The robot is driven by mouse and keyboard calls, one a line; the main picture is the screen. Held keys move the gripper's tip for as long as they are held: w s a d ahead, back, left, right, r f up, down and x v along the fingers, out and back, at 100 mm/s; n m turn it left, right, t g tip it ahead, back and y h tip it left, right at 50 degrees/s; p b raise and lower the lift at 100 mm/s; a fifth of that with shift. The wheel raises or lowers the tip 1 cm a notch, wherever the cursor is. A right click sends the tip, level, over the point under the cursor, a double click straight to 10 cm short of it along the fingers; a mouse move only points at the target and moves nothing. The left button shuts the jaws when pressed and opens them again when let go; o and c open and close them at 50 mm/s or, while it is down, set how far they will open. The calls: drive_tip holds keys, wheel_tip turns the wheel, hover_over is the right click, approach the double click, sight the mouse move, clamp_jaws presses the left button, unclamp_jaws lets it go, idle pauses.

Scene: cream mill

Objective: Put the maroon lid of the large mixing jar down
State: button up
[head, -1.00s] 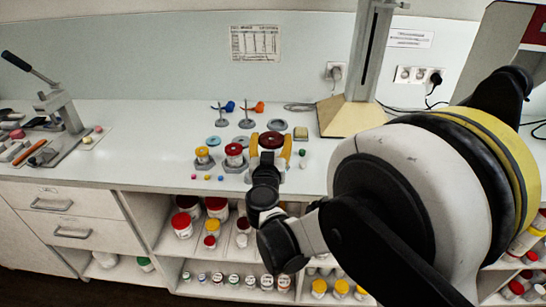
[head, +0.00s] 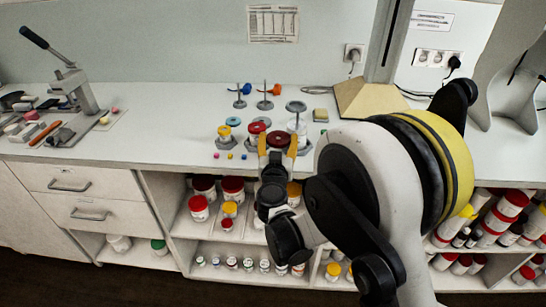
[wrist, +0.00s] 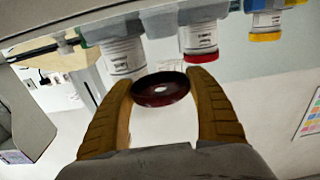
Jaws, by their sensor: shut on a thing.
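My gripper (head: 277,148) is shut on the maroon lid (head: 279,139), gripping it by its edges above the front of the bench. In the wrist view the lid (wrist: 160,90) sits between the two yellow fingers (wrist: 160,100). The large white mixing jar (head: 299,126) stands in a grey holder just right of and behind my gripper. Its lower part is partly hidden. In the wrist view, which looks upside down, the jar (wrist: 121,54) shows to the left of the lid, apart from it.
A red-lidded jar (head: 257,128) and a yellow-lidded jar (head: 224,131) stand to the left in grey holders. Stands with a blue (head: 246,89) and an orange (head: 275,89) piece are behind. A lever press (head: 78,88) is far left.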

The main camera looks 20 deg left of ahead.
drive_tip(key=shift+a+f, duration=0.5)
drive_tip(key=shift+a, duration=0.2)
drive_tip(key=shift+s+f+b, duration=0.1)
drive_tip(key=shift+f+b, duration=1.1)
drive_tip(key=shift+f, duration=0.7)
drive_tip(key=shift+f, duration=0.6)
drive_tip(key=o, duration=1.2)
drive_tip(key=shift+r, duration=0.1)
